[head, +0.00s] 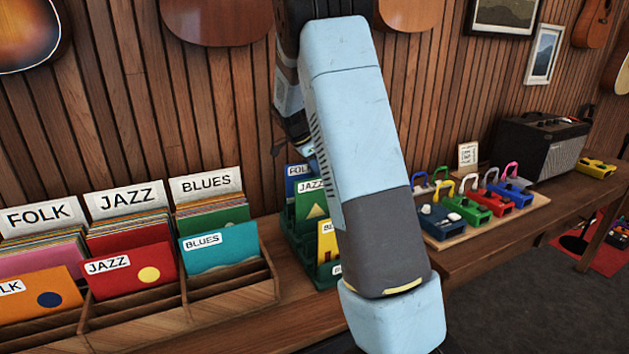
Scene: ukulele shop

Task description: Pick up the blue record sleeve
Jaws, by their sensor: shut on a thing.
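The blue record sleeve (295,183) has a white label of which "FOL" can be read. It stands upright at the back of a green crate (297,240), behind a green "JAZZ" sleeve. My gripper (308,152) points down at its upper edge and is shut on it. The fingertips are small and partly hidden behind my arm, as is the right part of the sleeve. I cannot tell whether the sleeve is raised off the crate floor.
A yellow sleeve (327,241) stands at the crate's front. At left, a wooden record rack (228,303) holds several sleeves, including a teal "BLUES" one (219,249). At right are several coloured pedals on a board (474,230) and an amplifier (540,147). A slatted wall stands behind.

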